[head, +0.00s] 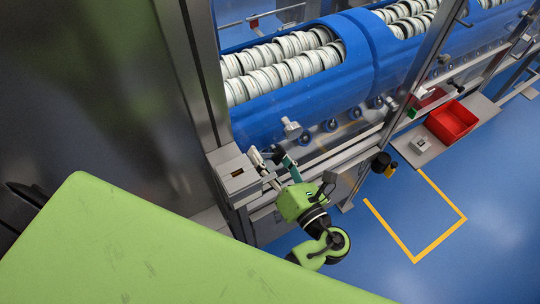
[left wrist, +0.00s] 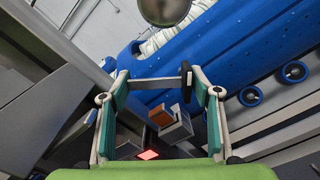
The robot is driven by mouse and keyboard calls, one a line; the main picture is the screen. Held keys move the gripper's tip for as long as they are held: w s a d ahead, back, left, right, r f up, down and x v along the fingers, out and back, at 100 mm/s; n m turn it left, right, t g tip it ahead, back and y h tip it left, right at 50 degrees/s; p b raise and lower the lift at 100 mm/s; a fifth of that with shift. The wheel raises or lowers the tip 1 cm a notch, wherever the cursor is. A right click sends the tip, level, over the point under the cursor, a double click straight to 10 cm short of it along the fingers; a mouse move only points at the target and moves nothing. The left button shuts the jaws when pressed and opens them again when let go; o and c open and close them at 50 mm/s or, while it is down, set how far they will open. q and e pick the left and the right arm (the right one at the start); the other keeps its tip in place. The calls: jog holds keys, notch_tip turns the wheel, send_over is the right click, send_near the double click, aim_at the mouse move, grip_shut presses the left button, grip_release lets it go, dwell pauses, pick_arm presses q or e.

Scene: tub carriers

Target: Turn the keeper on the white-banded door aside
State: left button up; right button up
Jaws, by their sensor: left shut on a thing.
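My left gripper (head: 273,164) is at the lower left corner of the machine front, beside a steel post. In the left wrist view its two teal-padded fingers (left wrist: 160,78) stand on either side of a short grey bar with a dark end, which looks like the keeper (left wrist: 155,83). The fingers are shut on it, and it lies across from one fingertip to the other. In the head view the gripper largely hides the keeper. A clear door panel (head: 345,95) covers the blue tub carrier; I cannot make out a white band on it. My right gripper is not in view.
Blue carriers (head: 300,85) with rows of white rings lie behind the front. A red bin (head: 452,121) stands on a side shelf at the right. The blue floor inside the yellow marking (head: 414,262) is clear.

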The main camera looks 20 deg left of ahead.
pick_arm(q)
jog(key=shift+a, duration=0.1)
jog(key=o, duration=1.6)
jog(key=shift+w, duration=0.1)
jog(key=shift+n, duration=0.3)
